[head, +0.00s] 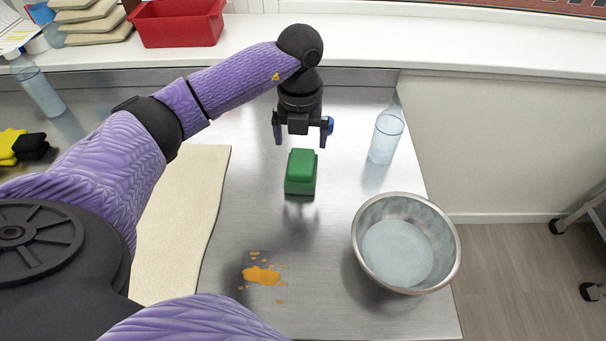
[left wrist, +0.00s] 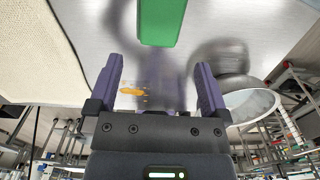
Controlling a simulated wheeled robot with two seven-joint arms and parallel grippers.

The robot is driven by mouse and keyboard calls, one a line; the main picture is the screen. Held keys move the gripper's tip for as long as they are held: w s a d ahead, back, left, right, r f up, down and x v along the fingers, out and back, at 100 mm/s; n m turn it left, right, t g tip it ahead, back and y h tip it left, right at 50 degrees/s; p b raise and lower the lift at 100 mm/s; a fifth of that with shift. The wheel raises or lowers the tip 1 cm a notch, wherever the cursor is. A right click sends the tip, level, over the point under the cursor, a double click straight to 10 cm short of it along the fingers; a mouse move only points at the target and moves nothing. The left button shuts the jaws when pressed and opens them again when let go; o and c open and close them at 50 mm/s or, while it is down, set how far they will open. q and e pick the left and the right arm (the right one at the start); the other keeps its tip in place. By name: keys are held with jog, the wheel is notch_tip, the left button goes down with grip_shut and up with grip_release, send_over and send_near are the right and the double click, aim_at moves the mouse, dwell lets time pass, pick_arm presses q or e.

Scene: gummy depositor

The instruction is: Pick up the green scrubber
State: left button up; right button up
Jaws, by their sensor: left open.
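The green scrubber (head: 301,172) is a small green block lying on the steel table, in the middle of the head view. It also shows at the top of the left wrist view (left wrist: 160,22), beyond the fingertips. My left gripper (head: 301,138) is open and empty, pointing down just behind the scrubber in the head view. In the left wrist view its two fingers (left wrist: 160,75) stand apart with nothing between them. I cannot tell its exact height above the table. My right gripper is not in view.
A steel bowl (head: 440,279) stands at the table's right edge, with a clear bottle (head: 386,138) behind it. An orange spill (head: 262,275) lies in front of the scrubber. A beige mat (head: 180,225) lies to the left. A red bin (head: 178,24) stands on the back ledge.

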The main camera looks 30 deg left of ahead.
aim_at(301, 162)
pick_arm(q)
jog(key=f, duration=0.2)
jog(key=f+b, duration=0.1)
jog(key=f, duration=0.2)
jog(key=f+b, duration=0.1)
jog(key=f, duration=0.2)
jog(key=shift+w+a, duration=0.2)
jog(key=shift+w, duration=0.1)
jog(key=c, duration=1.2)
jog(key=shift+o, duration=0.2)
notch_tip(301, 162, up, 10)
jog(key=p, duration=0.2)
jog(key=o, duration=0.7)
jog(key=c, duration=0.5)
